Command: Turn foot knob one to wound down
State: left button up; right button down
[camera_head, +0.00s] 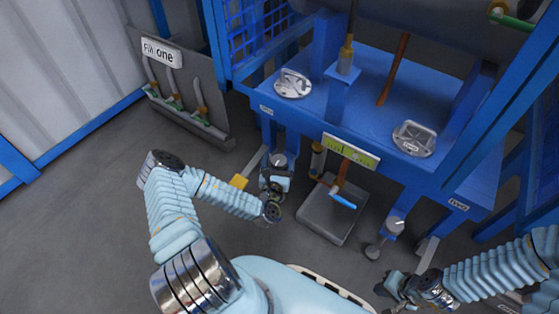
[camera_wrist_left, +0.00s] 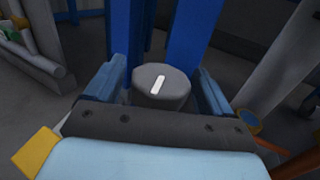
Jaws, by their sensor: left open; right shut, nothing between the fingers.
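A grey round foot knob (camera_head: 279,160) sits below the left front corner of the blue frame. In the left wrist view the knob (camera_wrist_left: 162,92) shows a white pointer mark on its top, running nearly straight away from the camera. My left gripper (camera_head: 276,176) is open, with one finger on each side of the knob; I cannot tell whether either touches it. A second foot knob (camera_head: 394,226) is under the right front corner. My right gripper (camera_head: 392,287) is shut and empty, low at the right, away from both knobs.
The blue frame (camera_head: 300,115) carries two silver flanged plates (camera_head: 293,83) (camera_head: 414,138). A grey block (camera_head: 324,220) with a blue-handled tool (camera_head: 342,201) stands on the floor between the feet. A "Fill one" panel (camera_head: 180,85) is at left. A yellow piece (camera_head: 239,181) lies beside my left gripper.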

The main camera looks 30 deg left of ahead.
pick_arm(q)
jog(key=shift+w+a, duration=0.15)
jog(key=shift+w, duration=0.25)
